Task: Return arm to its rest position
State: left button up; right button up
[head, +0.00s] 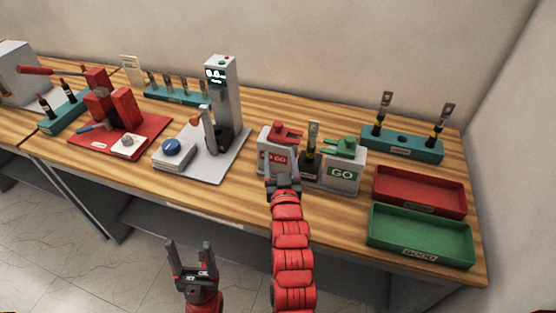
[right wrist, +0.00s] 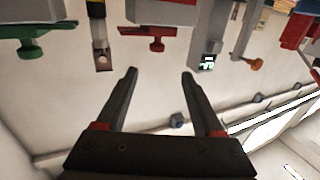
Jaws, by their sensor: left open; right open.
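My left gripper (head: 190,245) is open and empty, over the floor in front of the table's front edge. My right arm reaches up from the bottom of the head view to the table. My right gripper (head: 282,180) is at the front of the NO GO box (head: 265,158), partly hiding it. The right wrist view shows the right gripper (right wrist: 159,75) open, with nothing between its fingers. A bushing (head: 313,140) stands upright between the NO GO box and the GO box (head: 343,175). The wrist view is upside down and shows the red knob (right wrist: 150,38) beyond the fingers.
A red tray (head: 418,206) and a green tray (head: 415,255) lie empty at the right. A teal rack (head: 400,150) holds two bushings behind them. A display column (head: 223,105) on a grey plate stands left of the boxes. A red press (head: 110,108) is further left.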

jog(key=shift+w+f, duration=0.15)
jog(key=shift+w, duration=0.1)
jog(key=shift+s, duration=0.1)
